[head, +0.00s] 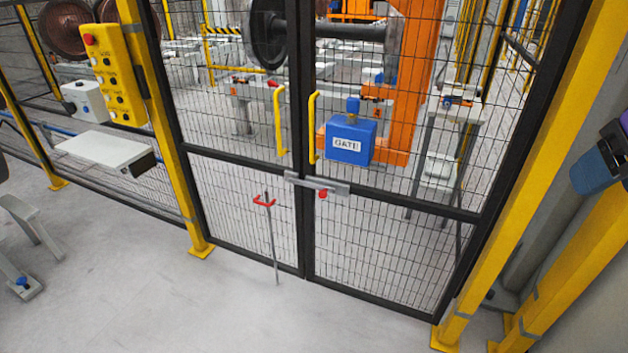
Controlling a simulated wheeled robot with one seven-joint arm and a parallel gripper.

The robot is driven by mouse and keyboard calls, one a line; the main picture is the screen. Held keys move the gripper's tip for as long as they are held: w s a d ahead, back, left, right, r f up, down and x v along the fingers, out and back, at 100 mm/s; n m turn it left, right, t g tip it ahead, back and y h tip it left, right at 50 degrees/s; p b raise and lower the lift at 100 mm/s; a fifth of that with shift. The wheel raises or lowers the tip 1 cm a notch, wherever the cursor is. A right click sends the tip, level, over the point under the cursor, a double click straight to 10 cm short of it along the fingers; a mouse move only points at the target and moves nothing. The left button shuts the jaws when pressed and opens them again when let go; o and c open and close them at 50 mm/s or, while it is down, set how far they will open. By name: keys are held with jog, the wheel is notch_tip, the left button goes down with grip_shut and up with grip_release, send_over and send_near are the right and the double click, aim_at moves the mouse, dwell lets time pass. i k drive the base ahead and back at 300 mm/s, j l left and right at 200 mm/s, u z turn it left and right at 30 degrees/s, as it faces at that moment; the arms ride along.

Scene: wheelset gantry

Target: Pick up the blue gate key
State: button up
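A blue box (350,141) with a white label reading GATE is mounted on the right leaf of the mesh gate. A small blue piece (352,105) stands upright on top of the box and looks like the blue gate key. Its lower end is hidden where it meets the box, so I cannot tell how deep it sits. My gripper is not clearly seen in this view. A blue and dark shape (592,173) is cut off at the right edge, and I cannot tell what it is.
The black-framed gate has two yellow handles (281,121), a grey latch bar (318,184) and a red-handled drop rod (271,235). Its leaves look closed. A yellow button panel (115,75) and grey shelf (105,148) stand left. The floor (200,310) in front is clear.

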aim_at(352, 104)
jog(key=u, duration=1.5)
jog(key=i+l+z, duration=0.1)
jog(key=z, duration=1.05)
jog(key=i+l+u, duration=0.7)
jog(key=i, duration=0.2)
